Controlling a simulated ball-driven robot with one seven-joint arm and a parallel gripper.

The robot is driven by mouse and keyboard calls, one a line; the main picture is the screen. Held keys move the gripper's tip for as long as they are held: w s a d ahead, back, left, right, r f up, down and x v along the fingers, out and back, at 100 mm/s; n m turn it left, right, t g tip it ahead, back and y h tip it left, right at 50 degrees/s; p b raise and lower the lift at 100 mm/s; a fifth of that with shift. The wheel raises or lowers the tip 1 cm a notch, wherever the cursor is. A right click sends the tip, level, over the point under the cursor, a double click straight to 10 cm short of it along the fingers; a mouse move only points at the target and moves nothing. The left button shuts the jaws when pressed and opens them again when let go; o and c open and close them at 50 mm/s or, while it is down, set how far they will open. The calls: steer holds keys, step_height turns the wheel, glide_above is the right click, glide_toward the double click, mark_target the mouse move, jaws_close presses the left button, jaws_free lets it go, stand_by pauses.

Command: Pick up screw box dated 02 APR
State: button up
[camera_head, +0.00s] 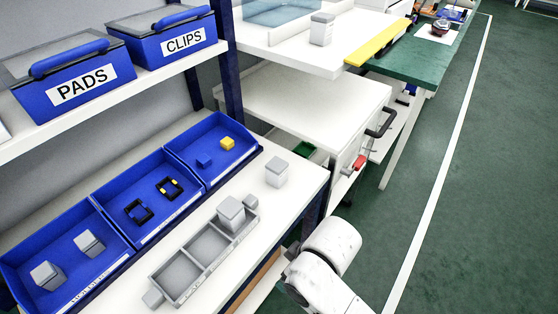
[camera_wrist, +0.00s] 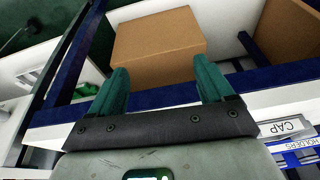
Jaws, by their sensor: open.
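No date such as 02 APR is readable on any box, so I cannot tell which is the named one. Small grey-white boxes show in the head view: one stands on the bare shelf board (camera_head: 276,172), one in the grey divided tray (camera_head: 232,212), and two lie in the near blue bin (camera_head: 47,275) (camera_head: 88,243). Another stands on the white bench (camera_head: 322,30). My gripper (camera_wrist: 160,82) is open and empty in the wrist view, its green fingers apart, with a cardboard box (camera_wrist: 155,48) beyond them. The fingers are not visible in the head view.
Blue bins hold black-and-yellow parts (camera_head: 153,200) and small blue and yellow blocks (camera_head: 227,144). Lidded PADS (camera_head: 80,84) and CLIPS (camera_head: 184,41) boxes sit on the upper shelf. A dark blue post (camera_head: 227,60) stands behind. Green floor (camera_head: 450,220) is clear at right.

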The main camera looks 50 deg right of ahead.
steer(key=w+a+r+n+t+y+p, duration=0.1)
steer(key=w+a+r+y+p, duration=0.2)
steer(key=w+r, duration=0.75)
steer(key=w+a+r+t+p, duration=0.15)
steer(key=w+r+p, duration=0.35)
steer(key=w+r, duration=0.55)
steer(key=g+h, duration=0.3)
steer(key=g, duration=0.3)
glide_above(279, 164)
step_height(279, 164, down, 5)
steer(key=shift+a+r, duration=0.1)
steer(key=shift+a, duration=0.05)
steer(key=shift+m, duration=0.3)
step_height(279, 164, down, 5)
steer(key=shift+f, duration=0.15)
steer(key=shift+w+f+p, duration=0.15)
steer(key=shift+f, duration=1.25)
steer(key=shift+w+f+p, duration=0.1)
steer(key=shift+f+p, duration=0.05)
steer(key=shift+f, duration=1.25)
